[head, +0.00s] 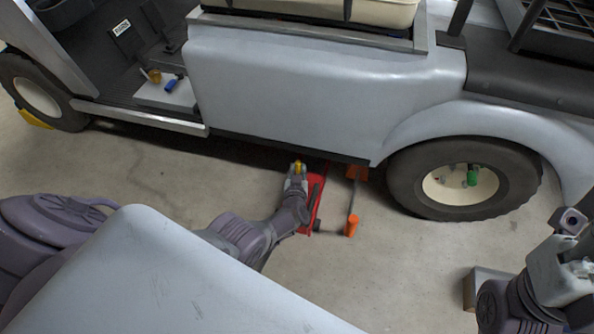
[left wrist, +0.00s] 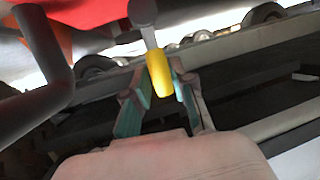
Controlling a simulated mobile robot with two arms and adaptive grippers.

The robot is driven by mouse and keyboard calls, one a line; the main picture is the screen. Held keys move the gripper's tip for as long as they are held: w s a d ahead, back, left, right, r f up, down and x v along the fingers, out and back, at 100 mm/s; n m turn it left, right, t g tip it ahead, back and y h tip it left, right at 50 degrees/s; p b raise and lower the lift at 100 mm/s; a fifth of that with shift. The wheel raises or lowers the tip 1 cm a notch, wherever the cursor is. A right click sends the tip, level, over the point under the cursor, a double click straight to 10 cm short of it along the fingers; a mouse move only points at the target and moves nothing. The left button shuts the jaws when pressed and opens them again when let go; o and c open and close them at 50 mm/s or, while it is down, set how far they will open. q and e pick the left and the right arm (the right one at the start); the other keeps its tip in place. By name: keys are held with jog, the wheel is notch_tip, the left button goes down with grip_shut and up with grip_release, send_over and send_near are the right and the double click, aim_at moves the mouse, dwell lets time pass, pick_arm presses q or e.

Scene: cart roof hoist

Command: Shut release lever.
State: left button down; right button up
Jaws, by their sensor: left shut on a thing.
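The release lever has a yellow grip (head: 298,167) and sits low by the cart's side, at the red jack (head: 314,207). In the left wrist view the yellow grip (left wrist: 160,75) hangs from a grey stem (left wrist: 143,14). My left gripper (head: 296,172) reaches in from the left and is shut on the yellow grip, with a teal-padded finger on each side (left wrist: 160,88). The lever's base is hidden in the head view. Part of my right arm shows at the lower right; its finger state is unclear.
A bar with an orange grip (head: 352,226) stands right of the jack. The cart's grey body (head: 300,80) overhangs the work spot, and its rear wheel (head: 462,180) is just right. A yellow chock (head: 36,119) sits by the front wheel. Concrete floor in front is mostly clear.

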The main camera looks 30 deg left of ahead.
pick_arm(q)
jog(key=c, duration=1)
grip_release()
jog(key=shift+o, duration=0.2)
jog(key=shift+d, duration=0.1)
jog(key=shift+s+d, duration=0.25)
jog(key=shift+s, duration=0.15)
jog(key=shift+v, duration=3.55)
jog(key=shift+a, duration=0.2)
